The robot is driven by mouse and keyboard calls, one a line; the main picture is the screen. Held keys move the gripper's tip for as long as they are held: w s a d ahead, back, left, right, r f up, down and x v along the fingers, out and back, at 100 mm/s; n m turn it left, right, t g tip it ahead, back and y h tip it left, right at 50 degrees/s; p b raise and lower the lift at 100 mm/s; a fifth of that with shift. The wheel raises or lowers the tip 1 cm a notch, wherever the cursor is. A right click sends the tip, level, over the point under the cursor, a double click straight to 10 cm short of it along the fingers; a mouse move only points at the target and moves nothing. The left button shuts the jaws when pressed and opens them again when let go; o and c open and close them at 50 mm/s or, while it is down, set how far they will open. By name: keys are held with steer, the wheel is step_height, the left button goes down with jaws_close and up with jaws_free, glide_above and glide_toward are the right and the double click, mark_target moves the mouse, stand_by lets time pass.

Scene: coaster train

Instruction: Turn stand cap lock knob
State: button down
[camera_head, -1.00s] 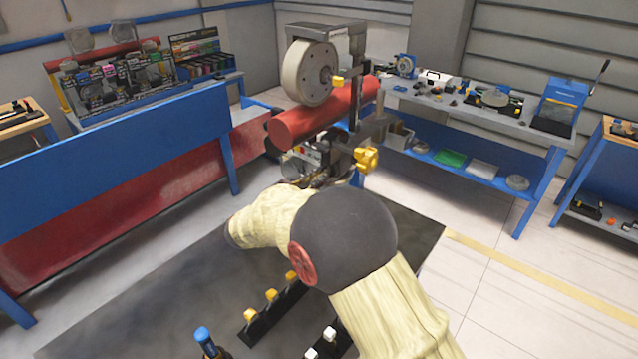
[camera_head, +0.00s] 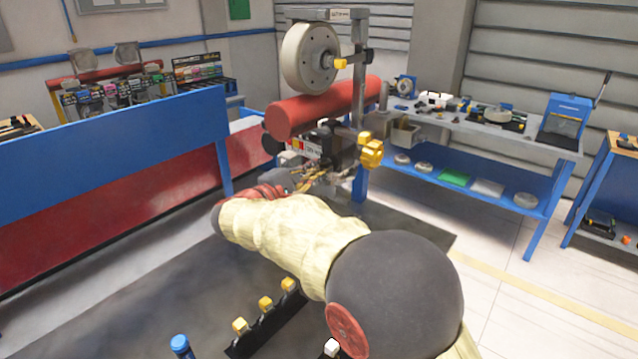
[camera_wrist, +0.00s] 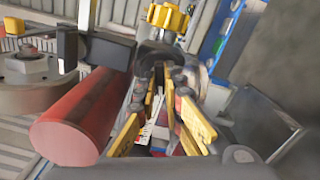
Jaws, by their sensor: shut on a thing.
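A stand (camera_head: 362,95) carries a red cylinder (camera_head: 310,112), a pale wheel (camera_head: 309,60) and, at its lower right side, a bright yellow lobed knob (camera_head: 371,153). In the wrist view the yellow knob (camera_wrist: 166,17) is at the top, beyond my fingertips and apart from them. My gripper (camera_head: 322,172) is at the lower part of the stand, left of and below the yellow knob. In the wrist view my gripper (camera_wrist: 163,72) has its yellow-padded fingers converging on a dark part (camera_wrist: 160,52) just below the yellow knob. The exact contact is partly hidden.
The red cylinder (camera_wrist: 75,125) lies close left of my fingers in the wrist view. A blue-framed workbench (camera_head: 470,125) with tools stands at the right. A blue and red bench (camera_head: 110,180) is at the left. Small yellow-topped pieces (camera_head: 265,303) stand in front.

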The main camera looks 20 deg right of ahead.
steer(key=shift+f+m+b, duration=0.1)
steer(key=shift+m+b, duration=1.8)
steer(key=shift+b, duration=0.5)
steer(key=c, duration=2)
jaws_free()
steer(key=shift+o, duration=0.4)
steer(key=v, duration=1.2)
